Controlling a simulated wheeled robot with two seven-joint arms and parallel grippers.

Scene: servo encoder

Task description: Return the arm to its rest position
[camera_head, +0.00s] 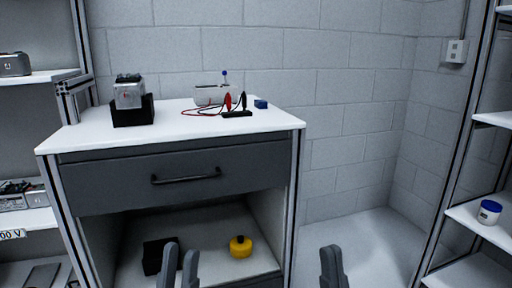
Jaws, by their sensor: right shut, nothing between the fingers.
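My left gripper (179,258) shows at the bottom of the head view, in front of the cabinet's open lower bay. Its two grey fingers point up with a gap between them, and nothing shows in the gap. My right gripper (332,259) is further right at the bottom edge, in front of the floor beside the cabinet. Its fingers are together and hold nothing. Both arms are mostly out of the picture.
A cabinet (75,140) with a white top and a closed grey drawer (120,188) stands ahead. On top are a device on a black box (133,114), a white instrument (209,97) with leads and a small blue block (261,104). A yellow object (240,247) and black box (155,255) lie below.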

